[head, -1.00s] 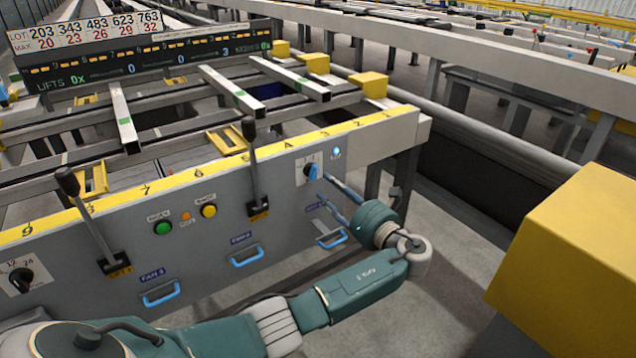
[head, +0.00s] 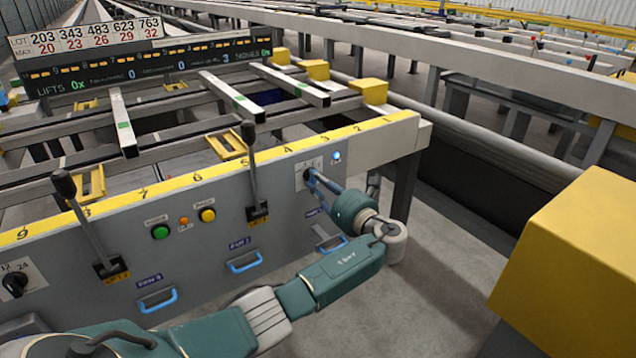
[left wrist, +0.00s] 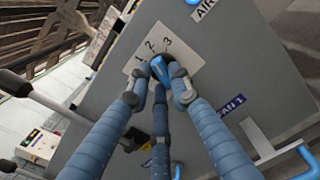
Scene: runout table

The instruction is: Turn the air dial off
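The air dial is a blue and black knob on a white plate marked 1, 2, 3, on the grey control panel. In the left wrist view the dial (left wrist: 160,68) sits between my fingertips, under the AIR label (left wrist: 205,12). Which number it points to is unclear. My left gripper (left wrist: 160,82) has its blue fingers closed in around the knob and seemingly touching it. In the head view the left gripper (head: 312,178) reaches the dial plate (head: 301,180) and hides most of the knob. My right gripper is out of view.
Lever handles (head: 250,165) rise from the panel (head: 200,245) left of the dial. A green button (head: 160,232), a yellow button (head: 208,215) and blue handles (head: 245,262) are there too. A yellow block (head: 570,250) stands at the right. A blue light (head: 337,157) glows near the dial.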

